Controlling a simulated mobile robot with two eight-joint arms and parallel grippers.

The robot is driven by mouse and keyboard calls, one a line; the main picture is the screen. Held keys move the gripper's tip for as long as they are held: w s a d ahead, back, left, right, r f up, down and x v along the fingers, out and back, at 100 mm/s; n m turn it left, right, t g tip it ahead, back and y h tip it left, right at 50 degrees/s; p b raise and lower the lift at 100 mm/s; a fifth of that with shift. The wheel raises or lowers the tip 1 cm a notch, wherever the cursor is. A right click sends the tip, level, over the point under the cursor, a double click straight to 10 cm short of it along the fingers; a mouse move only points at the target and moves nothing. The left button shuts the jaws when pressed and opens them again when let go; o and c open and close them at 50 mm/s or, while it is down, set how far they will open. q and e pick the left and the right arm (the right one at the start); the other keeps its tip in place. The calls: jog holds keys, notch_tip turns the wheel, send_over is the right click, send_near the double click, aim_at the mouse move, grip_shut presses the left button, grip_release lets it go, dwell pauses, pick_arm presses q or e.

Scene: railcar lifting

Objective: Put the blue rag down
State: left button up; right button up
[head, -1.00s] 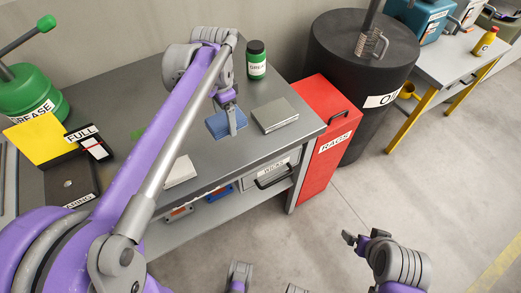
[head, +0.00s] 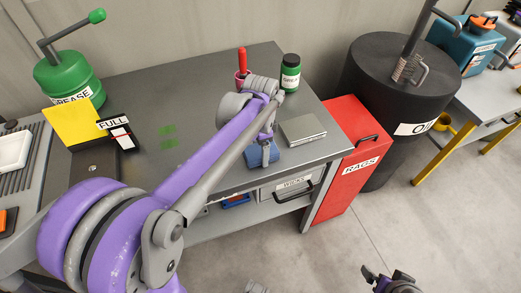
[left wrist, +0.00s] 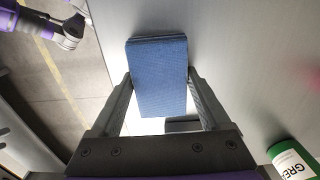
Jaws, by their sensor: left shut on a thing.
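The blue rag (head: 263,154) is a folded pad in my left gripper (head: 265,143), near the front edge of the grey workbench (head: 215,172), left of a flat grey box. In the left wrist view the rag (left wrist: 160,78) sits between the two fingers of the left gripper (left wrist: 158,90), which is shut on it. I cannot tell whether its underside touches the bench. My right gripper (head: 371,275) is at the bottom right of the head view, over the floor and partly cut off; its jaw state is unclear.
A red RAGS bin (head: 347,165) and black oil drum (head: 400,100) stand right of the bench. The bench's middle is mostly clear.

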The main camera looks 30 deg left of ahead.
aim_at(260, 150)
pick_arm(q)
jog(key=shift+s+f+b, duration=0.1)
jog(key=shift+f+b, duration=0.2)
jog(key=shift+f, duration=0.1)
jog(key=o, duration=1.3)
jog(key=shift+d, duration=0.1)
jog(key=shift+r, duration=0.25)
notch_tip(260, 150, up, 12)
jog(key=p, duration=0.2)
jog(key=s+d+f+n+t, duration=0.1)
jog(key=s+d+f+n, duration=0.1)
jog(key=s+f, duration=0.2)
jog(key=s+d+f+n+t, duration=0.2)
jog(key=s+f+n, duration=0.1)
jog(key=s+f, duration=0.2)
jog(key=s+d+f+n+t, duration=0.2)
jog(key=s+f+n, duration=0.1)
jog(key=s, duration=0.4)
jog(key=shift+s+d+f, duration=0.1)
jog(key=shift+d+f, duration=0.25)
jog(key=shift+f, duration=0.45)
